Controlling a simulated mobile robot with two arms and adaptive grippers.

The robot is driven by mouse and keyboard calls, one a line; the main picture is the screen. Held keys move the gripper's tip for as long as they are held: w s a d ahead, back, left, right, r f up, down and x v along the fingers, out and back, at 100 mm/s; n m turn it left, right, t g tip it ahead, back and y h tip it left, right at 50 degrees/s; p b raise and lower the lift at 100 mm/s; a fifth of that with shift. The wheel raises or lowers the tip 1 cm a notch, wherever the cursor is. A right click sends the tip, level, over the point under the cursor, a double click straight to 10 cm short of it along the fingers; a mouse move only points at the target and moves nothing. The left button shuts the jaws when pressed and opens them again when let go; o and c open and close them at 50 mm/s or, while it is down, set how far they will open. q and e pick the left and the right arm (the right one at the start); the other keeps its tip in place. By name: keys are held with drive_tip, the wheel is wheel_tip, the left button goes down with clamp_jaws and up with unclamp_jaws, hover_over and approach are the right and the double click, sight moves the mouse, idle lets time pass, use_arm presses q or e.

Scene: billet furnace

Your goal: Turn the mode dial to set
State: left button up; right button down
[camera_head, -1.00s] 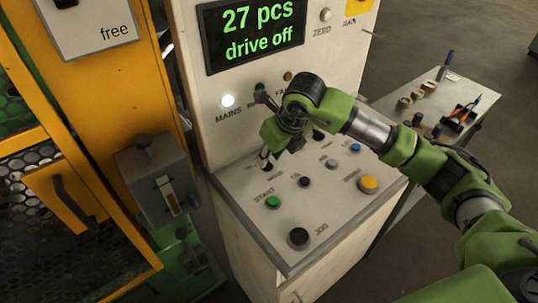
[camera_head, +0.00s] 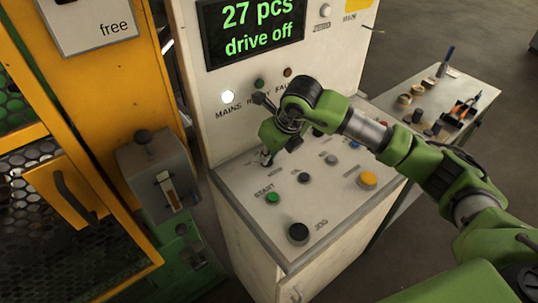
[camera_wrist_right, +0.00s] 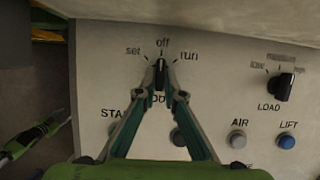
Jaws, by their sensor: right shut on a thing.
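The mode dial (camera_wrist_right: 160,68) is a small black knob on the sloped panel, with the labels set, off and run around it. In the right wrist view its light mark points up at off. My right gripper (camera_wrist_right: 160,83) is shut on the dial, one finger on each side. In the head view my right gripper (camera_head: 268,158) reaches down to the panel's back left, and the arm and fingers mostly hide the dial. At the left of the right wrist view is a green and dark part (camera_wrist_right: 35,136), which seems to be my left gripper; its fingers are unclear.
The panel (camera_head: 330,205) also carries a green START button (camera_head: 272,198), a black JOG knob (camera_head: 298,233), a yellow button (camera_head: 367,180) and a LOAD dial (camera_wrist_right: 285,85). The display (camera_head: 252,30) reads "27 pcs, drive off". A side table (camera_head: 480,90) stands right.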

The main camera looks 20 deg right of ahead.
drive_tip(key=shift+d+f+n+b, duration=0.1)
drive_tip(key=shift+f+n+b, duration=0.05)
drive_tip(key=shift+n+b, duration=0.4)
drive_tip(key=n+y+b, duration=0.1)
drive_tip(key=n+b, duration=0.2)
drive_tip(key=shift+w+d+g+b, duration=0.1)
drive_tip(key=shift+w+g+b, duration=0.05)
drive_tip(key=shift+g+b, duration=0.2)
drive_tip(key=shift+w+n+g+y+b, duration=0.1)
drive_tip(key=shift+n+g+y+b, duration=0.35)
drive_tip(key=shift+n+b, duration=0.5)
drive_tip(key=shift+d+r+n+g+y+b, duration=0.1)
drive_tip(key=shift+n+g+y+b, duration=0.1)
drive_tip(key=shift+n, duration=0.45)
drive_tip(key=shift+r+n+g+y+b, duration=0.1)
drive_tip(key=shift+n+y+b, duration=0.05)
drive_tip(key=shift+n, duration=0.5)
drive_tip(key=c, duration=2.1)
unclamp_jaws()
drive_tip(key=shift+c, duration=0.2)
